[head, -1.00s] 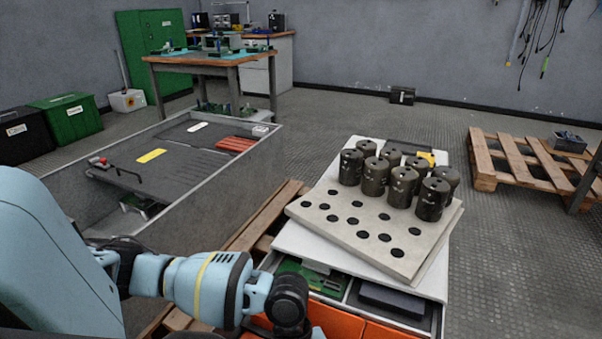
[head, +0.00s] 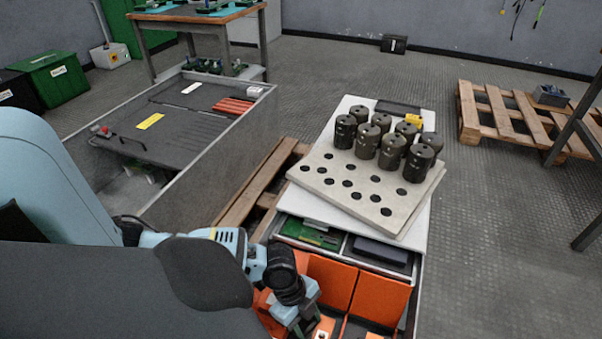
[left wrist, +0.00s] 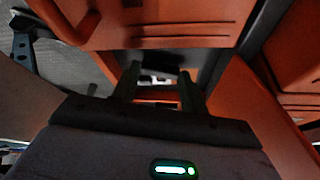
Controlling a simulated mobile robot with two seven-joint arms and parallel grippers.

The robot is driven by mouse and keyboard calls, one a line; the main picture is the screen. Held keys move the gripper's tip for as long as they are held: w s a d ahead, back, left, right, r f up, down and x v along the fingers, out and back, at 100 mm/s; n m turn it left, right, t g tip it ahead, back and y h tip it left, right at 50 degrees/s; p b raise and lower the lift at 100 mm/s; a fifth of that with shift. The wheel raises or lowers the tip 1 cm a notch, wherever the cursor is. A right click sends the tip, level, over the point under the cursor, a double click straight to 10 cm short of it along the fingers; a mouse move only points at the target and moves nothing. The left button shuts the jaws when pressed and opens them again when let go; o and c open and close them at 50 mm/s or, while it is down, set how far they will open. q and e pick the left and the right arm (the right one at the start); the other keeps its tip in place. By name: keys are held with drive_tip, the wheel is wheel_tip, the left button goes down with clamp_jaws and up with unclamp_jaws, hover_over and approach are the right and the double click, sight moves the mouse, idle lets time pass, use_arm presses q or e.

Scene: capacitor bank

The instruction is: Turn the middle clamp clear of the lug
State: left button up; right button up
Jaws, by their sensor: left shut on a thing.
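My left gripper (head: 303,325) is low among the orange units at the bottom of the head view. In the left wrist view its two dark fingers (left wrist: 159,80) reach forward between orange walls. They are shut on a small dark part, which appears to be the middle clamp (left wrist: 158,71). The clamp's angle and the lug are hidden or too dark to make out. The orange units (head: 380,296) stand in the front of the white-topped cabinet. My right gripper is in neither view.
Above the orange units are open compartments with a green board (head: 308,234) and a dark box (head: 381,251). A pale holed plate (head: 330,187) bears several dark cylinders (head: 366,141). A grey low bin (head: 180,185) stands to the left, and a pallet (head: 525,120) lies at right.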

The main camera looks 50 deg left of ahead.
use_arm(q)
drive_tip(key=n+p, duration=0.1)
drive_tip(key=n+t+p, duration=0.1)
drive_tip(key=p, duration=0.1)
drive_tip(key=shift+s+r+n, duration=0.15)
drive_tip(key=shift+n, duration=0.25)
drive_tip(key=shift+n+y+p, duration=0.3)
drive_tip(key=shift+n+p, duration=0.1)
drive_tip(key=shift+p, duration=0.05)
drive_tip(key=shift+f, duration=0.2)
drive_tip(key=o, duration=0.7)
drive_tip(key=shift+c, duration=0.2)
drive_tip(key=shift+o, duration=0.2)
